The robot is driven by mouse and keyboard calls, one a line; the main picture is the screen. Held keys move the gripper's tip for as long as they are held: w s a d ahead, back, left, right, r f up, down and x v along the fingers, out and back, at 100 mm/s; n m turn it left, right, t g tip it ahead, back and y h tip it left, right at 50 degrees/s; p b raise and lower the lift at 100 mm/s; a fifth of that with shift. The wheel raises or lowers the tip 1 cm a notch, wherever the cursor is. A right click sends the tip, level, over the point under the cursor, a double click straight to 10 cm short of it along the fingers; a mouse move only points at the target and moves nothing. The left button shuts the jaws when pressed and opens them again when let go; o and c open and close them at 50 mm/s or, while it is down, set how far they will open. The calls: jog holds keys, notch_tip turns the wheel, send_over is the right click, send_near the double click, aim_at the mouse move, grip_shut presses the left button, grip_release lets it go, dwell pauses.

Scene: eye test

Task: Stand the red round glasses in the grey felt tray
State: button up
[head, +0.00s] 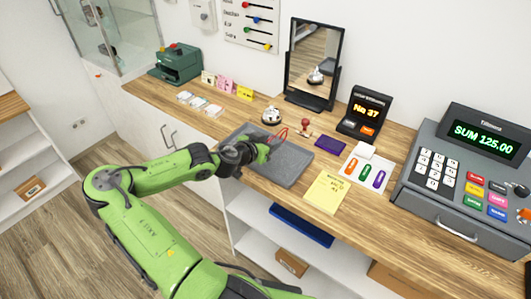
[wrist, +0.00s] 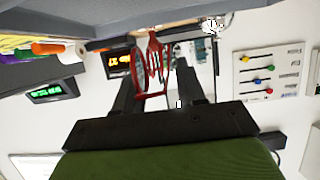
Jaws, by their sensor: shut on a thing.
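The red round glasses (head: 281,133) are at the tip of my gripper (head: 267,149) in the head view, over the back part of the grey felt tray (head: 289,172). In the wrist view my gripper (wrist: 158,72) is shut on the glasses (wrist: 154,55), with the round rims between and beyond the dark fingers. The tray lies flat on the wooden counter, partly hidden by my arm. I cannot tell whether the glasses touch the tray.
A silver bell (head: 271,116) and a red-handled stamp (head: 305,127) stand just behind the tray. A mirror (head: 314,62) stands farther back. A yellow notepad (head: 325,192) and a purple pad (head: 330,144) lie to the right, near the cash register (head: 462,172).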

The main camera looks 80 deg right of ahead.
notch_tip(320, 180, down, 5)
jog(key=shift+w+d+f+b, duration=0.1)
jog(key=shift+f+b, duration=0.05)
jog(key=shift+b, duration=0.25)
jog(key=shift+f, duration=0.1)
jog(key=o, duration=1)
jog(key=shift+w+r, duration=0.1)
jog(key=shift+r, duration=0.15)
jog(key=v, duration=1.1)
jog(key=shift+w+a+r, duration=0.15)
jog(key=shift+a, duration=0.2)
